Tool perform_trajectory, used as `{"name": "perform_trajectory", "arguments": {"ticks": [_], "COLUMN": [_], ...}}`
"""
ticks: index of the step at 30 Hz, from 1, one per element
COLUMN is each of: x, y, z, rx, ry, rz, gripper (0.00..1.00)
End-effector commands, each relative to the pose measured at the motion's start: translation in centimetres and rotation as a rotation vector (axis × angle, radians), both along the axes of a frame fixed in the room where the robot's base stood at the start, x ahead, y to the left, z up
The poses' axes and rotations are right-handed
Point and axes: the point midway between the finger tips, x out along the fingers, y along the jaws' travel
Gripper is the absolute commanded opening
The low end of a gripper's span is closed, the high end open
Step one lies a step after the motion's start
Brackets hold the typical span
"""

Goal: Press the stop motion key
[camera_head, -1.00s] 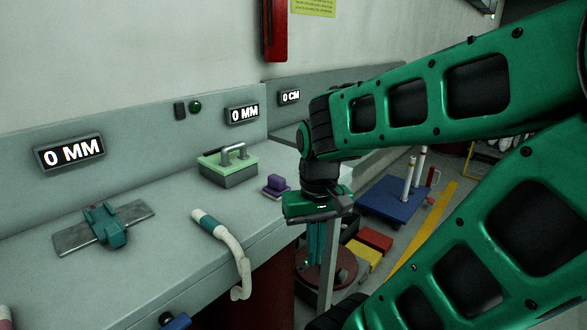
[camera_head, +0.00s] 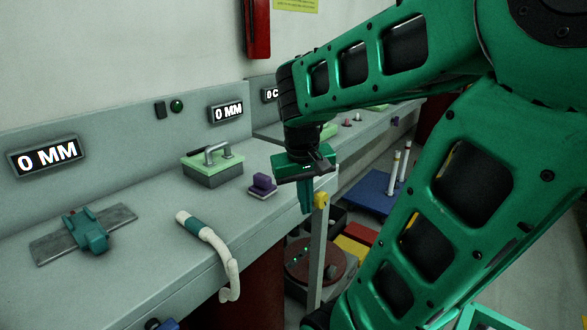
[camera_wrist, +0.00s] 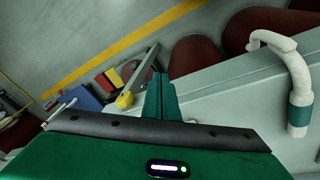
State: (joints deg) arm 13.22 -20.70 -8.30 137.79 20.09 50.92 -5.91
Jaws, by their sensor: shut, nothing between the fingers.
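I can make out no key labelled stop motion. My gripper (camera_head: 305,208) is shut and empty, pointing down at the bench's right edge. Its closed teal fingers also show in the wrist view (camera_wrist: 160,78). A grey post (camera_head: 317,255) with a yellow top (camera_head: 321,200) stands just right of the fingers in the head view. The yellow top shows left of them in the wrist view (camera_wrist: 125,100); whether they touch is unclear. A purple block (camera_head: 262,184) sits on the bench left of my gripper. A dark round unit with a red top (camera_head: 328,262) stands low behind the post.
The grey bench (camera_head: 150,195) holds a green-topped box with a handle (camera_head: 212,168), a teal slider on a metal bar (camera_head: 88,232) and a white curved handle (camera_head: 222,258). A blue platform (camera_head: 374,190) stands on the floor beyond.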

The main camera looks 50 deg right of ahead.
Motion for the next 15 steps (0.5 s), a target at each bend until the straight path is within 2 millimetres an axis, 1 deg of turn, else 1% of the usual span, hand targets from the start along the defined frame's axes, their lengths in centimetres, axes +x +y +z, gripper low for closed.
{"name": "perform_trajectory", "arguments": {"ticks": [1, 3, 6, 9, 12, 15], "x": [2.3, 5.3, 9.4, 12.9, 15.7, 17.5], "y": [-1.9, -4.6, -8.2, -11.2, -13.4, -14.9], "z": [0.9, 2.4, 4.6, 6.5, 8.1, 9.3], "rx": [-0.056, -0.141, -0.26, -0.367, -0.455, -0.515], "ry": [-0.014, -0.037, -0.066, -0.086, -0.099, -0.104], "rz": [0.002, 0.006, 0.013, 0.026, 0.035, 0.039], "gripper": [0.0, 0.0, 0.0, 0.0, 0.0, 0.0]}}
